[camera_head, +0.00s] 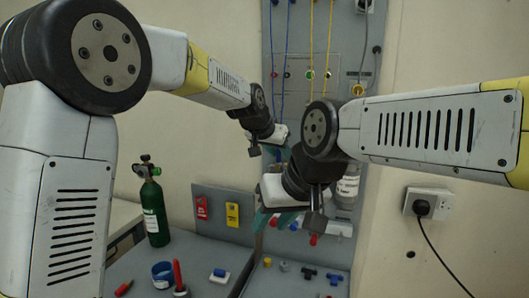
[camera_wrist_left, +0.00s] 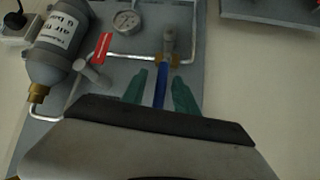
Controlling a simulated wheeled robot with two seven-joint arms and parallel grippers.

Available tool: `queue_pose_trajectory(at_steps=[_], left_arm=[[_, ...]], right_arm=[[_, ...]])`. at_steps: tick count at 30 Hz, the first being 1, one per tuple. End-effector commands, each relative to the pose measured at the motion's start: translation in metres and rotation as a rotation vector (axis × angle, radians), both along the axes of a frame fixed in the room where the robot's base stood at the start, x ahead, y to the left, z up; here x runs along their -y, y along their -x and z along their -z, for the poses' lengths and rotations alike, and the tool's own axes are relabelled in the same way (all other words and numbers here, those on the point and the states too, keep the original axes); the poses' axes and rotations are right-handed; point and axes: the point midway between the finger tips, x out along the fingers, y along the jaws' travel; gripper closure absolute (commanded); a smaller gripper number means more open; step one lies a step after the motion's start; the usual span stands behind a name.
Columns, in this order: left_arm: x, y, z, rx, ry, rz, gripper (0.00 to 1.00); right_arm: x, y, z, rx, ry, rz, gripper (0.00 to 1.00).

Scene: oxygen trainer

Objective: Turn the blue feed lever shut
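The blue feed lever (camera_wrist_left: 160,87) is in the left wrist view, pointing down the picture from a brass fitting (camera_wrist_left: 161,61) on a grey pipe. My left gripper (camera_wrist_left: 159,77) is open. Its two teal fingers stand on either side of the lever, with a visible gap on each side. In the head view my left gripper (camera_head: 272,152) is at the panel, partly hidden by its own wrist and my right arm. The lever cannot be made out there. My right gripper (camera_head: 273,222) is lower and nearer, its teal fingers apart and seemingly empty.
In the left wrist view a grey canister (camera_wrist_left: 62,42), a red tag (camera_wrist_left: 104,47) and a gauge (camera_wrist_left: 127,22) are close to the lever. A green cylinder (camera_head: 153,210) stands on the bench at left. Small parts lie on the bench. A wall socket (camera_head: 428,203) is at right.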

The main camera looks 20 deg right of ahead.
Motion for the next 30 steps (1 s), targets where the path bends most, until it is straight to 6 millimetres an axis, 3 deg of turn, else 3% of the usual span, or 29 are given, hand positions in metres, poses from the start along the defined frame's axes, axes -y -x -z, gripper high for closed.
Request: queue_pose_trajectory(at_steps=[6,19,30], left_arm=[[-0.003,0.002,-0.005,0.002,0.003,-0.001,0.65],[-0.035,0.036,-0.049,0.001,0.002,0.001,0.65],[-0.040,0.040,-0.053,0.000,0.000,0.000,0.65]], right_arm=[[0.000,0.000,0.000,0.000,0.000,0.000,0.64],[0.000,0.000,0.000,0.000,0.000,0.000,0.64],[0.000,0.000,0.000,0.000,0.000,0.000,0.64]])
